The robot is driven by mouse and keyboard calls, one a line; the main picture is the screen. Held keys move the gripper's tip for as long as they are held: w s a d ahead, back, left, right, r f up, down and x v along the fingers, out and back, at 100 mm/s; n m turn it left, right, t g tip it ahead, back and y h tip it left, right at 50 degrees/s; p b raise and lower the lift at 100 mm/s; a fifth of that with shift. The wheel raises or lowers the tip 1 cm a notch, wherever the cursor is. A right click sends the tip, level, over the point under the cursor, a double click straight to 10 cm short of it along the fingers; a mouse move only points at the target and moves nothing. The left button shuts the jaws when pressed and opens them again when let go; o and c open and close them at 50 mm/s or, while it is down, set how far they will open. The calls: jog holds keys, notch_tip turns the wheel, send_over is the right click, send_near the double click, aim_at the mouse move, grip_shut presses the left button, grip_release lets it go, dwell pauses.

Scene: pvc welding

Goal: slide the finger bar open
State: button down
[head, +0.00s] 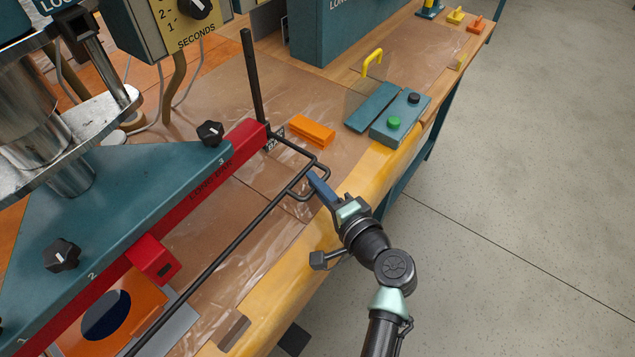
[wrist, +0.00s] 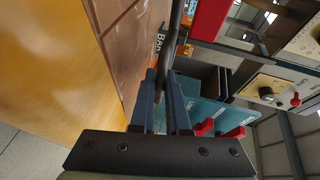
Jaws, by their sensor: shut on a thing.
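The finger bar (head: 236,240) is a thin black rod frame running along the front of the red clamp bar (head: 190,185). The exact contact is partly hidden by the fingers.
A teal plate with black knobs (head: 210,133) lies behind the red bar. An orange block (head: 312,130) and a teal button box (head: 400,118) lie on the table beyond the loop. A black upright post (head: 252,75) stands near the bar's far end. The floor at right is clear.

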notch_tip(320, 180, up, 19)
jog(key=p, duration=1.4)
jog(key=c, duration=0.9)
grip_release()
jog(key=b+v, duration=0.1)
jog(key=v, duration=1.2)
